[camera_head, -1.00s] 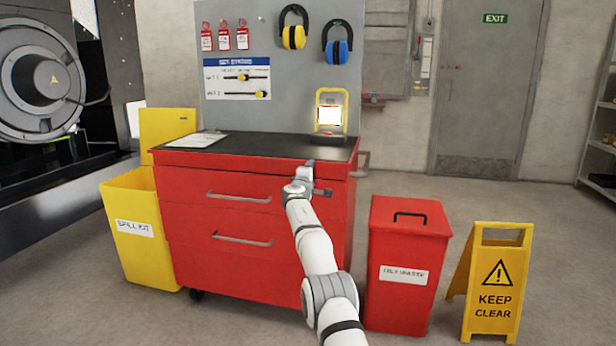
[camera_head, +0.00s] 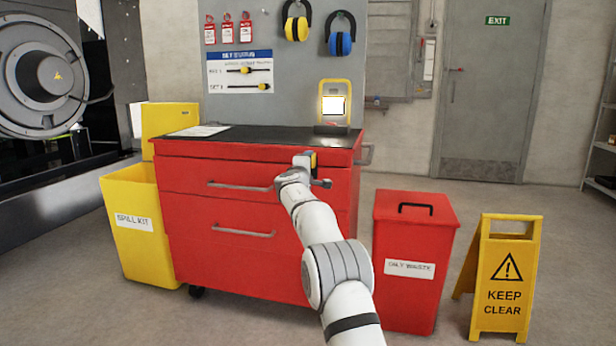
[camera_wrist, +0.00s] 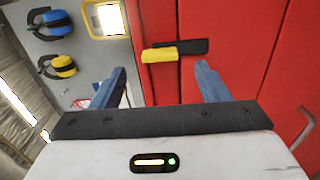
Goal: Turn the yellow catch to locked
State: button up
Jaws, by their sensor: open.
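The yellow catch (camera_wrist: 160,55) is a short yellow tab with a dark plate beside it on its right, on the red cabinet front (camera_wrist: 225,20) in the wrist view. In the head view, a small yellow patch of it (camera_head: 314,159) shows below the cabinet's top edge, mostly hidden by my gripper. My gripper (camera_wrist: 165,78) is open in front of the cabinet. Its two blue-grey fingers stand to the left and right of the catch in the wrist view, with nothing between them. No contact with the catch is visible.
The red cabinet has a black top with a yellow-framed lamp (camera_head: 335,100) and a paper sheet (camera_head: 199,131). A yellow spill kit bin (camera_head: 140,235) stands left, a red oily waste bin (camera_head: 412,285) and a yellow keep-clear sign (camera_head: 505,280) right.

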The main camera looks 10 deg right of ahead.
jog(key=shift+s+a+r, duration=0.1)
jog(key=shift+s+a, duration=0.15)
jog(key=shift+s, duration=0.45)
jog(key=s+d+r+m+g+p, duration=0.3)
jog(key=s+r+m+g+p, duration=0.1)
jog(key=s+r+p, duration=0.7)
jog(key=s+d+r+m+g+p, duration=0.3)
jog(key=s+r+p, duration=0.45)
jog(key=s, duration=0.65)
jog(key=s+a+m+g+y+p, duration=0.2)
jog(key=s+p, duration=0.5)
jog(key=s, duration=0.5)
jog(key=s+a+r+m+g+y+p, duration=0.1)
jog(key=s+a+m+g+y+p, duration=0.1)
jog(key=s+p, duration=0.5)
jog(key=s+a+r+m+g+y+p, duration=0.1)
jog(key=s+p, duration=0.6)
jog(key=s, duration=1.2)
jog(key=a+m+g+y, duration=0.1)
jog(key=a+y, duration=0.1)
jog(key=a, duration=0.1)
jog(key=shift+s+r+g, duration=0.15)
jog(key=shift+g, duration=0.25)
